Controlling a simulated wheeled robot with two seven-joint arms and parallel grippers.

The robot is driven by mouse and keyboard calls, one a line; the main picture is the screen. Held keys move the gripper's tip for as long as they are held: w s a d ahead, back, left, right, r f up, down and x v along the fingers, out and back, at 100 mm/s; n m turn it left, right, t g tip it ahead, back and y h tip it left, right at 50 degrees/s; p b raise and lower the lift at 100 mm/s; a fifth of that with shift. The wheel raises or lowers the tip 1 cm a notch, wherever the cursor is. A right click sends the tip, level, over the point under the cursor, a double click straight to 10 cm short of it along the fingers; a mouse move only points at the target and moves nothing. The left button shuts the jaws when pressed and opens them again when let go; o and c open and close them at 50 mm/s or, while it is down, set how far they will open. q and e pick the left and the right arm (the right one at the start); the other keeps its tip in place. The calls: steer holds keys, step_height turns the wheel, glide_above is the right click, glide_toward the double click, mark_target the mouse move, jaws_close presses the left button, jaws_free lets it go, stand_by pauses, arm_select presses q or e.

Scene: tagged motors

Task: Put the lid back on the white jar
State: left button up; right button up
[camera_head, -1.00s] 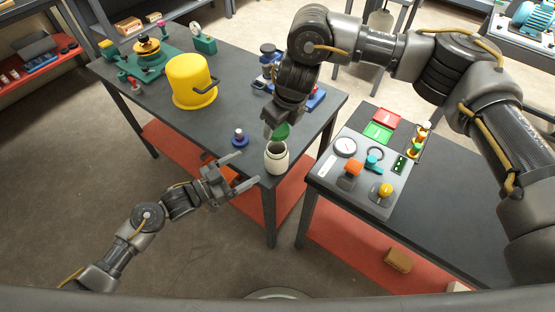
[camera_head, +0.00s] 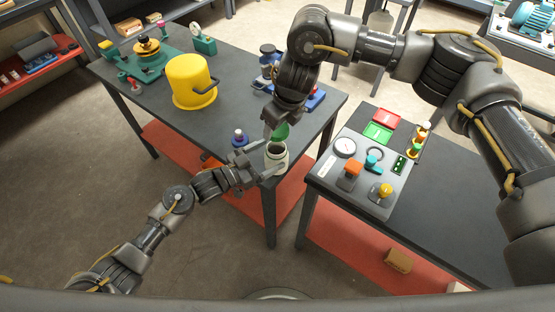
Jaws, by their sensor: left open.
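The white jar (camera_head: 279,161) stands open near the front corner of the left table, its dark mouth facing up. My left gripper (camera_head: 268,160) is open, with its fingers at the jar's near side, one toward each side of the jar. Whether they touch it I cannot tell. My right gripper (camera_head: 273,122) points down above the jar and is shut on the green lid (camera_head: 282,131). The lid is just above and behind the jar's mouth, apart from it, and partly hidden by the gripper.
A yellow bucket (camera_head: 190,82) stands farther back on the left table (camera_head: 222,115). A grey control panel (camera_head: 345,183) is on the right table, across a gap.

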arm_select(q)
steer(key=shift+x, duration=1.8)
steer(key=c, duration=1.4)
steer(key=shift+c, duration=0.2)
arm_select(e)
steer(key=shift+f, duration=2.4)
steer(key=shift+f, duration=0.1)
steer(key=shift+f, duration=0.8)
steer(key=shift+f, duration=0.35)
arm_select(q)
steer(key=shift+s, duration=0.1)
arm_select(e)
steer(key=shift+f, duration=0.2)
